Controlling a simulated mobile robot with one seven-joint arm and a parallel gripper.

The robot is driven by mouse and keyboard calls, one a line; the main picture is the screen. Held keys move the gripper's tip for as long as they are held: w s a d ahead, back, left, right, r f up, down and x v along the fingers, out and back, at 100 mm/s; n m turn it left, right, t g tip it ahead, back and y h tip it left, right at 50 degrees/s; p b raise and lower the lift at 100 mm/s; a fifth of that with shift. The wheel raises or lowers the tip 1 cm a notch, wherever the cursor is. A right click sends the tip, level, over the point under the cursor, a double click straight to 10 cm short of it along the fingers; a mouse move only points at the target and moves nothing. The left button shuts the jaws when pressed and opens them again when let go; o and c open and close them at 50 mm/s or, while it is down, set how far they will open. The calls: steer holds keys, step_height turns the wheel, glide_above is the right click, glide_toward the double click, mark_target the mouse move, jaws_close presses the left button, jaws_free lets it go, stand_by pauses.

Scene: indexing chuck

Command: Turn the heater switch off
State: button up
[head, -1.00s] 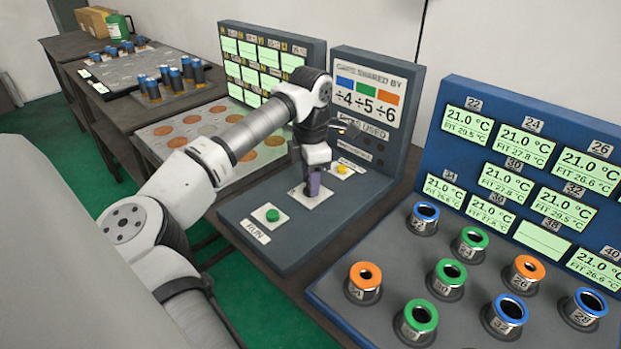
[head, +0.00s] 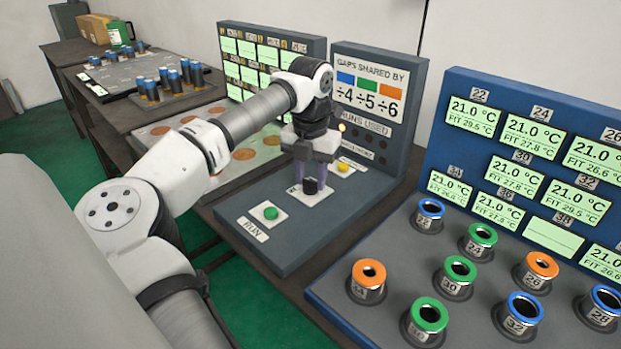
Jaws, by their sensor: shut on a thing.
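The heater switch appears to be a dark round knob (head: 311,186) on a white plate on the grey console; its label is too small or covered to read. My gripper (head: 311,180) points straight down over it, shut on the knob with one purple-grey finger on each side. The fingers and the gripper body hide part of the knob and plate. A small orange light (head: 341,127) shows on the console's upright panel, just beside my wrist.
A green RUN button (head: 271,213) and a yellow button (head: 344,167) flank the knob closely. The upright panel (head: 396,72) stands behind my gripper. A blue board (head: 457,82) with readouts and several colour-ringed cylinders stands on the right.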

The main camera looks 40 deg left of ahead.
mark_target(310, 180)
steer(key=shift+n+b, duration=0.3)
steer(key=shift+n, duration=0.7)
steer(key=o, duration=1)
steer(key=shift+r, duration=0.1)
step_height(310, 180, up, 14)
steer(key=p, duration=1)
steer(key=shift+f, duration=0.2)
